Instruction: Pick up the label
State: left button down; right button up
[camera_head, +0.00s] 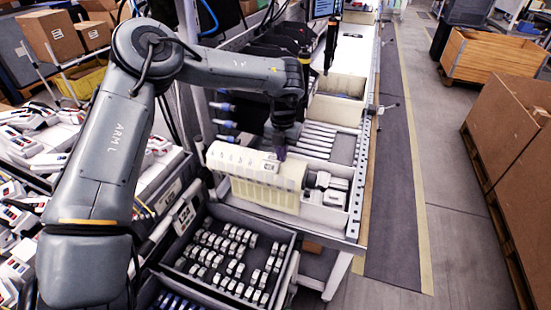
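A small white piece with a dark mark (270,166), which looks like the label, shows at the right part of a cream ribbed box (230,182) on the workbench. My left arm reaches in from the left and bends down over the box. My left gripper (280,152) points down just above and beside the white piece. Its fingertips are small and dark, and I cannot tell whether they are open, shut or touching the piece. My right gripper is not in view.
A dark tray (196,283) of several small white-and-black parts sits below the box. White parts (330,187) lie in a bin right of it. A dark tool (331,45) hangs above the bench. Cardboard boxes (505,130) stand right; the aisle floor (395,220) is clear.

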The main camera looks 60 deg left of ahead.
pick_arm(q)
jog(key=shift+r, duration=0.1)
jog(key=shift+r, duration=0.45)
notch_tip(320, 180, up, 4)
jog(key=shift+w+f, duration=0.1)
jog(key=shift+f, duration=0.15)
jog(key=w+d+r+p, duration=0.5)
jog(key=w+d+r, duration=0.1)
jog(key=w+d, duration=0.1)
jog(key=shift+w+d+r+p, duration=0.25)
jog(key=shift+w+p, duration=0.15)
jog(key=shift+w, duration=0.45)
